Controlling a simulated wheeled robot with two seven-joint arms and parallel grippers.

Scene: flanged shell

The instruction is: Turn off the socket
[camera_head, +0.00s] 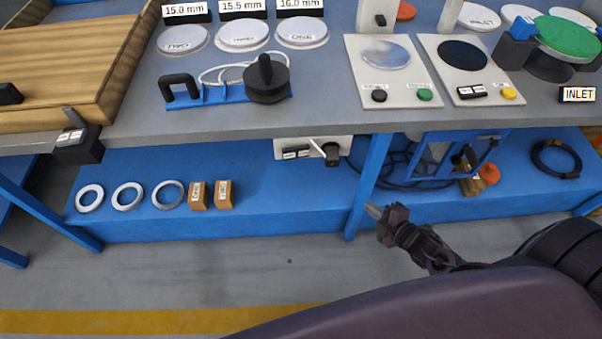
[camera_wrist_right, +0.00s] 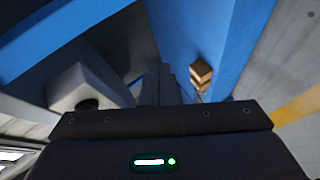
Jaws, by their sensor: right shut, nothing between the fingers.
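The socket (camera_head: 298,149) is a white box under the front edge of the bench top. It carries small dark labelled switches (camera_head: 296,153) at its left and a black plug (camera_head: 331,154) with a light cord at its right. The switch positions are too small to tell. My right gripper (camera_head: 374,211) is shut and empty, in front of the blue bench leg, below and right of the socket, apart from it. In the right wrist view its fingers (camera_wrist_right: 160,88) point ahead, and a pale box (camera_wrist_right: 88,86) with a dark round spot, probably the socket, lies left of them. My left gripper is not in view.
A blue bench leg (camera_head: 368,185) stands just left of my right gripper's tips. The blue lower shelf (camera_head: 270,205) holds rings (camera_head: 127,196) and small brown boxes (camera_head: 198,196). Cables and a blue frame (camera_head: 432,155) lie right of the leg. The floor in front is clear.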

